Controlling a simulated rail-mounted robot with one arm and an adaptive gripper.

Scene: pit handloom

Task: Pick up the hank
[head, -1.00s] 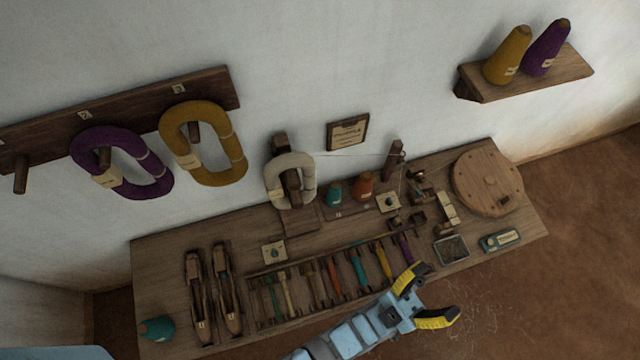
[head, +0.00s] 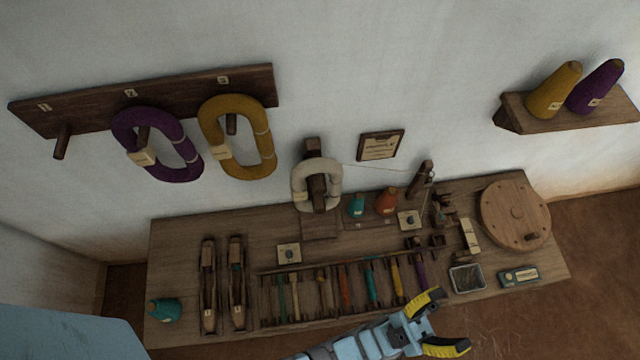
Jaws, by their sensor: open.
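A purple hank (head: 122,126) hangs on the wall rack at peg 2. A mustard-yellow hank (head: 210,118) hangs beside it at peg 3, with a peg showing through its loop. A cream hank (head: 333,178) hangs on a wooden stand at the back of the table, with a thread leading right. Which hank the task means, I cannot tell. My gripper (head: 441,320) is open and empty at the table's front edge, low right of all three hanks and well apart from them.
The wall rack (head: 85,100) has an empty peg (head: 62,142) at 1. The table (head: 190,226) holds shuttles (head: 208,290), a rack of coloured bobbins, small cones, a metal tray (head: 467,279) and a round wooden disc (head: 515,213). A shelf (head: 515,112) holds two cones.

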